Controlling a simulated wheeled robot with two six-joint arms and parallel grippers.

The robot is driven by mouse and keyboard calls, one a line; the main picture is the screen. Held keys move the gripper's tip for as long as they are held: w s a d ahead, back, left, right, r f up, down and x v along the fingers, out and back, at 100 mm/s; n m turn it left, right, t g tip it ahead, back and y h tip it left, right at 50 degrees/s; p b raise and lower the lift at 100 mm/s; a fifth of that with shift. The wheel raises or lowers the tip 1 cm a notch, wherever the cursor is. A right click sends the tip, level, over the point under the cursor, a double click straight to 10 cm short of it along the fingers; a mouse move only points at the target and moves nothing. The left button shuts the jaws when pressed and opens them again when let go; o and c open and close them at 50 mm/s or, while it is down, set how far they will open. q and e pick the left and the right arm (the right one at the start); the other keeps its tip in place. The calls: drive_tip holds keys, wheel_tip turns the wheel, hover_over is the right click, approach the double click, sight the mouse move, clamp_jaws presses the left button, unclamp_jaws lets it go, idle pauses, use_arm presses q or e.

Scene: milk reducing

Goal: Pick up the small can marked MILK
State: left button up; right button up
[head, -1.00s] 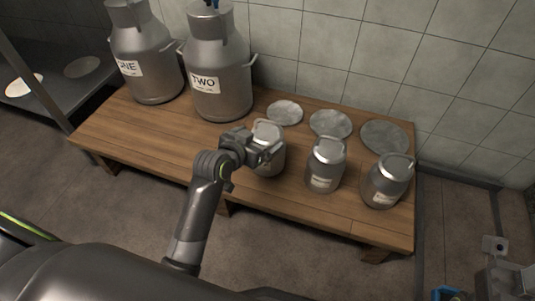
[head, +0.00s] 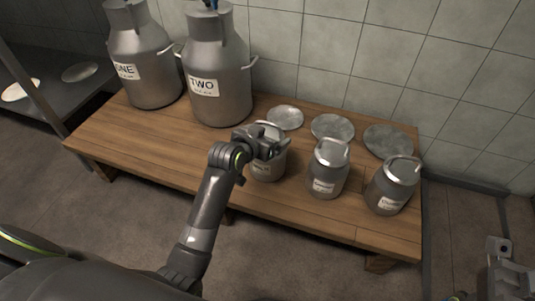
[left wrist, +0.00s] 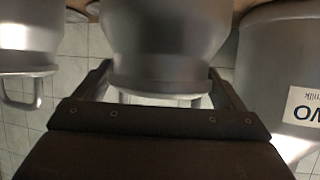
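A small grey metal can (head: 267,166) stands upright on the wooden bench, leftmost of three similar cans. Its label is partly hidden and too small to read surely. My left gripper (head: 264,141) is at its upper part and hides much of its top. The left wrist view shows the same can (left wrist: 165,45) upside down, its narrower neck between the two spread fingers (left wrist: 163,88). I cannot tell whether the fingers touch it.
Two more small cans, a middle one (head: 327,172) and a right one (head: 391,187), stand to the right. Large cans ONE (head: 140,45) and TWO (head: 215,60) stand at the back left. Round lids (head: 332,128) lie along the back. The wooden bench (head: 135,142) is clear at the left front.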

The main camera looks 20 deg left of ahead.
use_arm(q)
drive_tip(key=c, duration=1.4)
drive_tip(key=shift+w+r, duration=0.1)
drive_tip(key=shift+r, duration=0.05)
drive_tip(key=shift+c, duration=1.1)
drive_tip(key=shift+r, duration=0.1)
